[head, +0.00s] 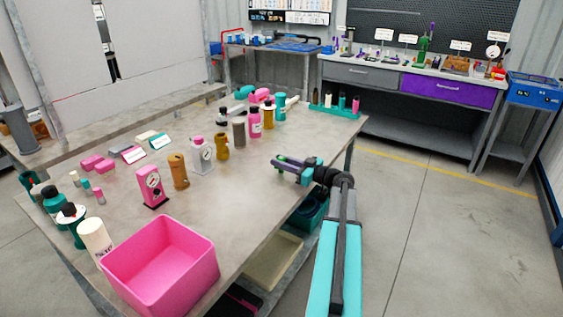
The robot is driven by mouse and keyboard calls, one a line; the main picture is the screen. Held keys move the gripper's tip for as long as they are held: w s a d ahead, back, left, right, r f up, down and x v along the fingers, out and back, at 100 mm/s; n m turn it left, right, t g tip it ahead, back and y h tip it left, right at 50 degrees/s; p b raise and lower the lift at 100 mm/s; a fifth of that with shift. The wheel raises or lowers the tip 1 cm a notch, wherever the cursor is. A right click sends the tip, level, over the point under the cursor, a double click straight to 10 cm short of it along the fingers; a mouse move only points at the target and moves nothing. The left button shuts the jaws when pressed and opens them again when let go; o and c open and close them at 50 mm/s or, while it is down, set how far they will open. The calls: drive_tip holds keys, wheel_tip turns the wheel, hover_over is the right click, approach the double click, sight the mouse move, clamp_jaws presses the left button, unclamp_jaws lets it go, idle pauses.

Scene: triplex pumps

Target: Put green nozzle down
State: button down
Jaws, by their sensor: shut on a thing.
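My gripper (282,164) is over the right edge of the long grey workbench (240,190). Its dark fingers point left and are shut on a small, slim green thing (290,160), which I take to be the green nozzle. The fingers hide much of it, and a bit of purple shows beside it. The gripper looks to be a little above the bench top, but its exact height cannot be told.
A pink bin (160,262) stands at the near end. Bottles, a pink gauge (152,188) and a brown bottle (179,171) stand along the middle. A green rack (335,109) is at the far right corner. The bench top left of my gripper is bare.

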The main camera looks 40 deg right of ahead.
drive_tip(key=shift+f, duration=0.15)
drive_tip(key=c, duration=1.5)
unclamp_jaws()
drive_tip(key=shift+c, duration=0.2)
drive_tip(key=shift+r, duration=0.25)
drive_tip(key=b+v, duration=0.1)
drive_tip(key=v, duration=1.1)
drive_tip(key=shift+f, duration=0.15)
